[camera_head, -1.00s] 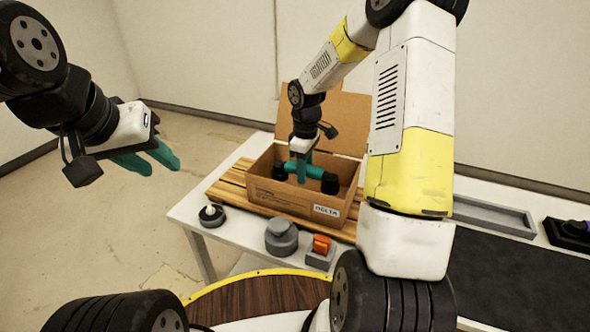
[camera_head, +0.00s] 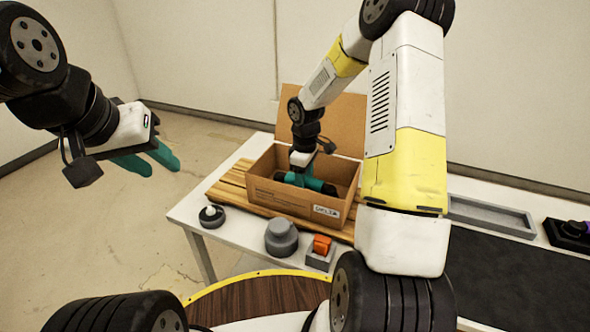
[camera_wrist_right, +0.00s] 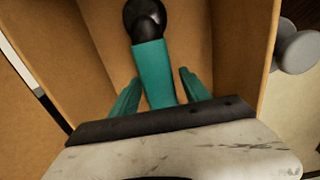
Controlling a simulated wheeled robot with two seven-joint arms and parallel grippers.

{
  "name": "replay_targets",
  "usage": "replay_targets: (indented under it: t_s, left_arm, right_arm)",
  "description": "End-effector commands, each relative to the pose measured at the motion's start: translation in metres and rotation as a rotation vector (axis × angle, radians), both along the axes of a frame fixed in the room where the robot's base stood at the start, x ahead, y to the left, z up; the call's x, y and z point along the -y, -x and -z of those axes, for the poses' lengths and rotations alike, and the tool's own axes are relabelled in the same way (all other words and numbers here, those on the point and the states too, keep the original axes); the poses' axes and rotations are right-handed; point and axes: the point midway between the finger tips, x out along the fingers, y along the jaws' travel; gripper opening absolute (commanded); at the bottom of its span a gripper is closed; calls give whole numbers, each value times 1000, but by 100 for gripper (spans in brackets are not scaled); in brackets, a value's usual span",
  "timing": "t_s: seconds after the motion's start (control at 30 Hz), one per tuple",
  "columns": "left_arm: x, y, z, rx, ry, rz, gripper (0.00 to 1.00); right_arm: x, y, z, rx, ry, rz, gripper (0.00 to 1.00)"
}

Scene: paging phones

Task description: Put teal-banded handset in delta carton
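The delta carton (camera_head: 290,200) is an open cardboard box with its lid raised at the back and a DELTA label on its front. The teal-banded handset (camera_head: 318,184) lies low inside it, black at its visible end with a teal middle. In the right wrist view the handset (camera_wrist_right: 154,70) shows between the two teal fingers of my right gripper (camera_wrist_right: 160,76). These fingers stand apart, with a clear gap on the right side. My right gripper (camera_head: 299,178) reaches down into the carton. My left gripper (camera_head: 160,164) is open and empty at far left.
The carton stands on wooden slats (camera_head: 230,188) on a white table (camera_head: 187,212). In front are a small black-and-white object (camera_head: 211,214), a grey round object (camera_head: 281,237) and an orange block in a grey holder (camera_head: 321,245). A grey tray (camera_head: 490,215) is at right.

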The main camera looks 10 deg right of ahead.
Motion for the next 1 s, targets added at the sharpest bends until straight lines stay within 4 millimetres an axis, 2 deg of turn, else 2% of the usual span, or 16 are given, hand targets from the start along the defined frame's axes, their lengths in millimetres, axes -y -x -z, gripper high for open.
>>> replay_targets:
  t_s: [0.17, 0.27, 0.63, 0.9, 1.0]
  left_arm:
    - [0, 0, 0, 0, 0, 0, 36]
    - [0, 0, 0, 0, 0, 0, 36]
    - [0, 0, 0, 0, 0, 0, 36]
    - [0, 0, 0, 0, 0, 0, 36]
    - [0, 0, 0, 0, 0, 0, 36]
  right_arm:
    - [0, 0, -3, 1, 0, 0, 54]
    - [0, -1, -14, 5, 0, 2, 54]
    - [0, -1, -91, 6, 0, 1, 54]
    - [0, 0, -122, 3, 1, 2, 54]
    - [-1, 7, -136, 20, 5, 27, 54]
